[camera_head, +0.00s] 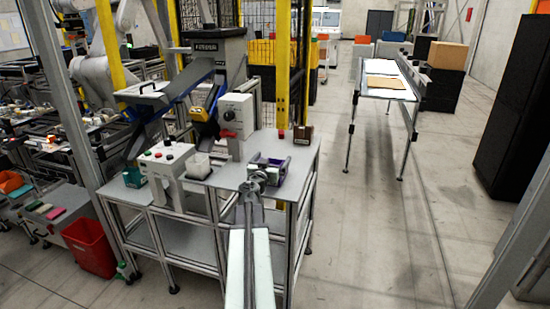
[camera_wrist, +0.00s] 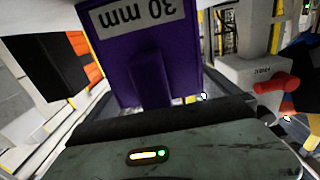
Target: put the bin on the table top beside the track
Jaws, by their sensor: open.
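The purple bin (camera_wrist: 125,50) fills the upper middle of the wrist view, and its white "30 mm" label shows upside down. In the head view it is a small purple shape (camera_head: 279,169) on or just above the grey table top (camera_head: 228,178). My gripper (camera_head: 257,181) is open, right in front of the bin. Its fingers do not show clearly in the wrist view, and I cannot tell whether they touch the bin. I cannot clearly make out the track; grey parts crowd around the bin.
A white box with a red knob (camera_head: 236,116) stands behind the bin. A white button box (camera_head: 168,165) and a teal container (camera_head: 133,178) are on the left. A small brown box (camera_head: 303,134) sits at the back right corner. Table surface is bare on the right.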

